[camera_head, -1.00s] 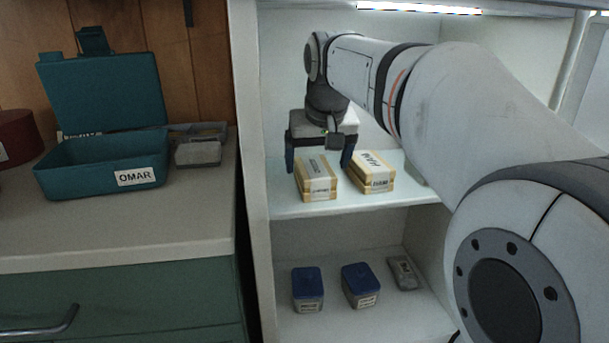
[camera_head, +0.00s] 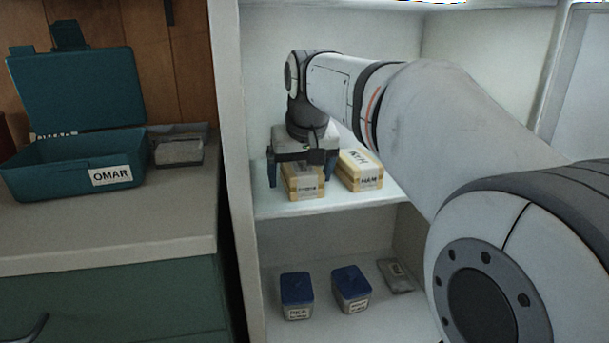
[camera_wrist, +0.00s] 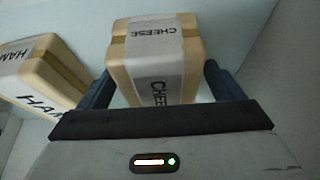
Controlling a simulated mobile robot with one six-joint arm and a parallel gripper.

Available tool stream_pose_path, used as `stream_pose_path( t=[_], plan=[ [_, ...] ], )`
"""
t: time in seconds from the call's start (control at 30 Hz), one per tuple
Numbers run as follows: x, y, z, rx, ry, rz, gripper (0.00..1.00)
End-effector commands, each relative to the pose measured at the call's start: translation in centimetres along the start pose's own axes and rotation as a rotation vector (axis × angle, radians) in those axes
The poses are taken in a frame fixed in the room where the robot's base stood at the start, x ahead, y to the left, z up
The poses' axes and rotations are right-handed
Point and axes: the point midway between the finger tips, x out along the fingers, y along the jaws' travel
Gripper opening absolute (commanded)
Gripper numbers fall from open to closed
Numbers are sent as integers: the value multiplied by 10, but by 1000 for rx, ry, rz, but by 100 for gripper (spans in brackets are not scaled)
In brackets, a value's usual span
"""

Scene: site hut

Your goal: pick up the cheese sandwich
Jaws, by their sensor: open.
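The cheese sandwich (camera_head: 306,187) is a pale block with a white label band, on the upper shelf (camera_head: 280,207) of the white cabinet. In the wrist view its label reads CHEESE (camera_wrist: 155,62). My gripper (camera_head: 299,178) is open over it, one blue finger on each side. In the wrist view the fingers (camera_wrist: 160,88) flank the near end of the sandwich with small gaps, and it is not gripped. The gripper body hides its top in the head view. The ham sandwich (camera_head: 359,172) lies just to the right; it shows at the left in the wrist view (camera_wrist: 40,75).
Two blue-lidded tubs (camera_head: 297,296) (camera_head: 351,289) and a grey packet (camera_head: 396,276) are on the lower shelf. An open teal lunchbox labelled OMAR (camera_head: 70,165) stands on the left counter (camera_head: 120,235), beside a grey container (camera_head: 178,149). The cabinet's side wall (camera_head: 229,130) separates counter and shelf.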

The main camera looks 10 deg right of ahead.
Motion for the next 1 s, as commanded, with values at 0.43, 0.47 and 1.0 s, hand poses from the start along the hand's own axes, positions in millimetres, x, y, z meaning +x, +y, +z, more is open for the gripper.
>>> stream_pose_path(
  t=[0.43, 0.47, 1.0],
  plan=[
    [1, 0, 0, -1, 1, 0, 77],
    [1, -1, 0, -1, 1, 0, 74],
    [0, -1, 0, -2, 1, -1, 36]
  ],
)
